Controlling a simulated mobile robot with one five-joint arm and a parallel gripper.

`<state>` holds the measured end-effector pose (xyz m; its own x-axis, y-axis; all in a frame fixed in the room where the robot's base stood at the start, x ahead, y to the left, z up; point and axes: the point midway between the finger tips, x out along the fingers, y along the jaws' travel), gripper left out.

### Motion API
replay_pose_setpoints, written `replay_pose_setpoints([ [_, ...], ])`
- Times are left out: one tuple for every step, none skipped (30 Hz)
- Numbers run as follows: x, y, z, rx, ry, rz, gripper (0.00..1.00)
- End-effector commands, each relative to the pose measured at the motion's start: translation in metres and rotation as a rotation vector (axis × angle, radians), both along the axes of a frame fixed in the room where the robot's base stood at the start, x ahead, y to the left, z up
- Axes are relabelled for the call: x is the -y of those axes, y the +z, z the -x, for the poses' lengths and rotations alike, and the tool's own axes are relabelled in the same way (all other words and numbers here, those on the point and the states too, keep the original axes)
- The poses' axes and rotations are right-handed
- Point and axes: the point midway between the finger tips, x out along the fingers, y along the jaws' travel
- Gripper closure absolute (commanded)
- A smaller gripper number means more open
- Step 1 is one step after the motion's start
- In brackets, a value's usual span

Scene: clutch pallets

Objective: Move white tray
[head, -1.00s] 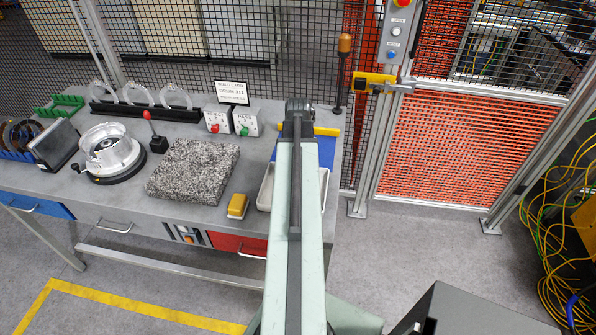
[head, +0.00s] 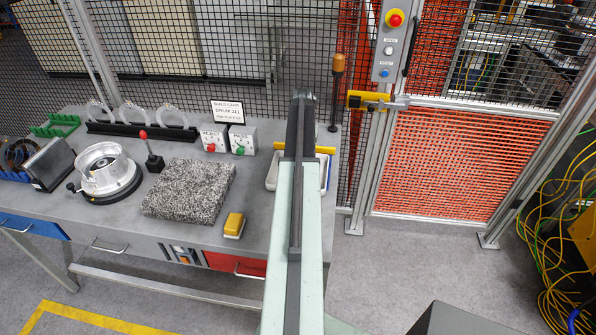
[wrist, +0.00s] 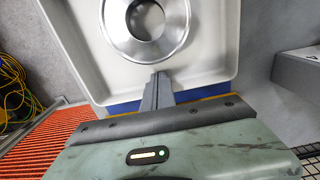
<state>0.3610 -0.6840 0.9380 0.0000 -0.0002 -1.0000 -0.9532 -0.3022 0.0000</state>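The white tray (head: 325,177) is on the right end of the workbench, largely hidden by my arm in the head view. In the wrist view the tray (wrist: 82,50) fills the top, with a silver ring-shaped metal part (wrist: 178,48) inside it. My gripper (wrist: 160,80) crosses the tray's rim, its dark fingers close together and their tips over the tray's inside. It appears shut on that rim; the lower side of the grip is hidden. A strip of blue mat (wrist: 126,106) shows beyond the rim.
A yellow bar (head: 325,150) lies behind the tray. Left of it are a yellow block (head: 234,224), a speckled stone slab (head: 188,190) and two switch boxes (head: 243,138). The mesh fence (head: 460,160) and its post stand close on the right.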

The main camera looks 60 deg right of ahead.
Motion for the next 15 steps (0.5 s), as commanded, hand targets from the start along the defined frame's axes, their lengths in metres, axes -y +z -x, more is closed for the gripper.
replay_pose_setpoints([
  [0.016,0.000,-0.006,0.000,0.000,0.001,1.00],
  [0.022,0.000,-0.007,0.000,0.000,0.001,1.00],
  [0.028,0.000,-0.009,0.000,0.000,0.001,1.00],
  [0.031,0.000,-0.010,0.000,0.000,0.000,1.00],
  [0.034,0.000,-0.011,0.000,0.000,0.000,1.00],
  [0.037,0.000,-0.012,0.000,0.000,0.000,1.00],
  [0.039,0.000,-0.012,0.000,0.000,0.000,1.00],
  [0.039,0.000,-0.012,0.000,0.000,0.000,1.00],
  [0.040,0.000,-0.012,0.000,0.000,0.000,1.00],
  [0.040,0.000,-0.012,0.000,0.000,0.000,1.00],
  [0.040,0.000,-0.012,0.000,-0.001,0.000,1.00],
  [0.040,0.000,-0.012,0.000,-0.001,0.001,1.00],
  [0.039,0.000,-0.012,0.000,-0.001,0.001,1.00],
  [0.039,0.000,-0.012,0.000,-0.001,0.001,1.00],
  [0.039,0.000,-0.012,0.000,-0.001,0.000,1.00],
])
